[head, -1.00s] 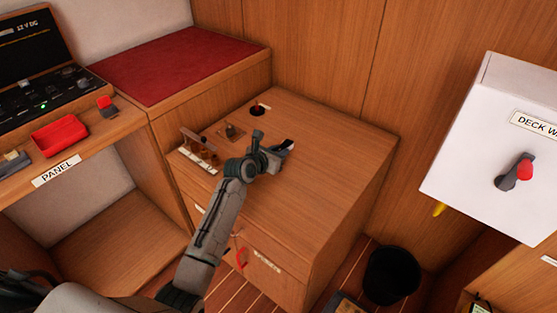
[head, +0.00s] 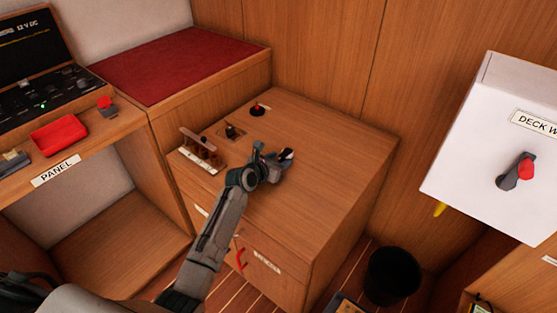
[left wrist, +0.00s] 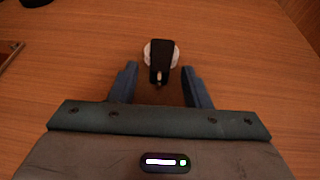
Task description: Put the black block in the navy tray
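My left gripper (head: 282,160) is low over the wooden cabinet top. In the left wrist view its two fingers (left wrist: 161,84) are apart and nothing is gripped. Just past the fingertips, centred in the gap, is a small black upright-looking piece (left wrist: 161,58) with a pale tip in front and a white round part behind. It may be the black block, but I cannot tell. In the head view a small white and dark piece (head: 287,154) shows at the gripper's tip. I cannot make out a navy tray. My right gripper is not in view.
A wooden rack (head: 200,152) stands left of the gripper, with a small dark fitting (head: 231,131) and a red-topped knob (head: 257,109) behind. A red tray (head: 59,134) lies on the panel shelf. A black bin (head: 393,275) stands on the floor. The cabinet's right side is clear.

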